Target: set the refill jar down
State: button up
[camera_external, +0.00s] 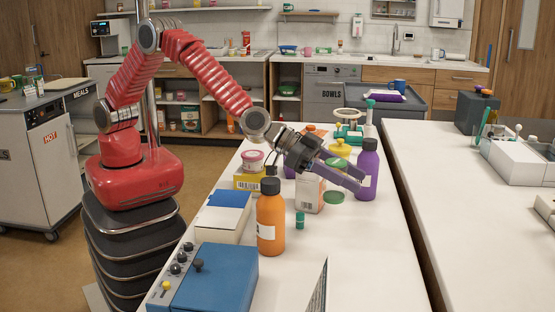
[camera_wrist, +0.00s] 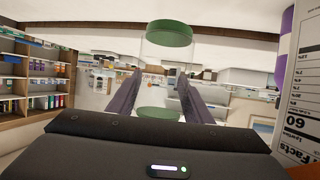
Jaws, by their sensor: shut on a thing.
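The refill jar (camera_wrist: 168,55) looks clear, with a green round end at the top of the wrist view and a second green disc lower down between the fingers. My gripper (camera_wrist: 158,92) is shut on it, one dark finger on each side. In the external view my gripper (camera_external: 344,174) reaches right over the table. The jar's green end (camera_external: 334,196) shows just below the fingers, and its clear body is hard to make out. I cannot tell whether it touches the white table (camera_external: 350,265).
A purple bottle (camera_external: 367,170) stands close right of the fingers. A yellow-lidded item (camera_external: 340,148) is behind.

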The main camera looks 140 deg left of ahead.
notch_tip(320, 180, down, 6)
dwell(0.5)
jog(key=shift+f, duration=0.15)
jog(key=shift+f, duration=1.8)
jog(key=shift+f, duration=0.15)
jog(key=o, duration=1)
